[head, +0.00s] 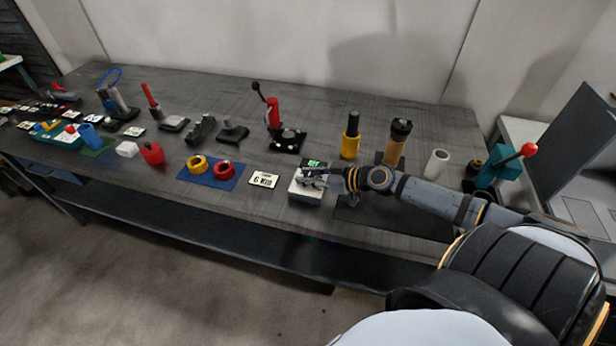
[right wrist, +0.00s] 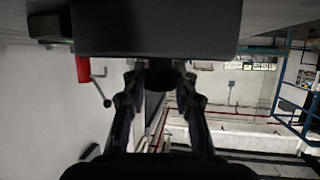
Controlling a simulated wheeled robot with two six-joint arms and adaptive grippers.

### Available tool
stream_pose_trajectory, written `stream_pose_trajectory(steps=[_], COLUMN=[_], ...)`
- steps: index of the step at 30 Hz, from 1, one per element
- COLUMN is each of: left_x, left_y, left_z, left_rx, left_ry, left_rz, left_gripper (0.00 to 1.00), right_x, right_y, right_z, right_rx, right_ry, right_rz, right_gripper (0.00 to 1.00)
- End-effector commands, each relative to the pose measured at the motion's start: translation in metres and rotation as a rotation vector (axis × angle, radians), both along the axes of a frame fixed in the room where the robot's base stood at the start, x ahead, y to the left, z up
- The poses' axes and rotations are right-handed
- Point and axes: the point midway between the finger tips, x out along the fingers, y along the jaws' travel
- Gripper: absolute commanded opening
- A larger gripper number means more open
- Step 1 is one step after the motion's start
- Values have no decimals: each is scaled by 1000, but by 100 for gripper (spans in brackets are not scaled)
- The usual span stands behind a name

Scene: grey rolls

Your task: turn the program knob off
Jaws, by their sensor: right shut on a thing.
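A small white box (head: 306,194) with a green display (head: 314,163) at its back stands at the front middle of the bench in the head view. My right gripper (head: 318,179) reaches in from the right, low at the box's top. It hides most of the part it grips there. In the right wrist view a short dark knob (right wrist: 160,77) sits between the fingertips, below a dark block (right wrist: 155,30). The right gripper is shut on this knob. I cannot read any mark showing the knob's setting. My left gripper is not in view.
Left of the box lie a label card (head: 264,179) and a blue mat (head: 210,176) with yellow and red rings. Behind stand a red lever (head: 273,112) on a black base and a yellow cylinder (head: 350,143). A white cup (head: 436,164) stands right, behind my arm.

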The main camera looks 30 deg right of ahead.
Motion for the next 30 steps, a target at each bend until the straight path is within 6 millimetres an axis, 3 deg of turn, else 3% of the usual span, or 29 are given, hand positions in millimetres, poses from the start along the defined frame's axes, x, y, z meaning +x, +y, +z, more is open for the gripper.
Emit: stream_pose_trajectory(steps=[1, 2, 7, 23, 29, 30], left_x=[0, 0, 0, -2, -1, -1], left_y=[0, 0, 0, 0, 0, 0], left_z=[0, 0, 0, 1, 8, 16], left_rx=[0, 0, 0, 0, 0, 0], left_ry=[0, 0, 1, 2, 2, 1], left_rz=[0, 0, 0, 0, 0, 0], left_gripper=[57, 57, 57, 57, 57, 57], right_x=[-1, -1, 0, 0, 0, 0], right_y=[0, 0, 0, 0, 0, 0], right_z=[-1, -1, -1, 0, 1, 6], right_rx=[0, 0, 0, -1, -1, 2], right_ry=[2, 2, 1, 1, 2, 0], right_rz=[1, 1, 0, -6, -54, -71], right_gripper=[0, 30, 51, 51, 51, 51])
